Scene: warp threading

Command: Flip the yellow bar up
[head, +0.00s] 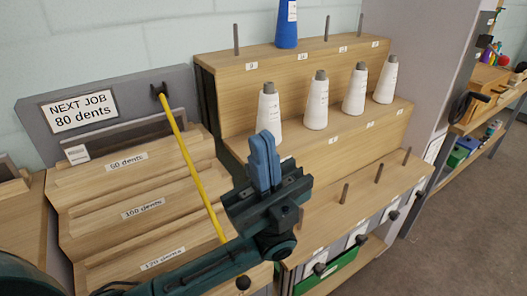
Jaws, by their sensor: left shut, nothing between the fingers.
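The yellow bar (188,155) is a thin rod in the head view. It slants from a dark bracket (159,91) on the grey back panel down to the right, in front of the stepped wooden rack. Its lower end passes close to my left arm, and I cannot tell whether they touch. My left gripper (264,147) has blue fingers pointing up and pressed together, with nothing between them. It is to the right of the bar, in front of the white cones. My right gripper is not in view.
A stepped wooden rack (172,222) with dent labels is at the left, under a "NEXT JOB 80 dents" sign (79,107). Several white cones (316,103) and a blue cone (287,28) stand on the wooden shelves. Bare pegs (379,173) stick up from the lower shelf. Open floor (440,225) lies at the right.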

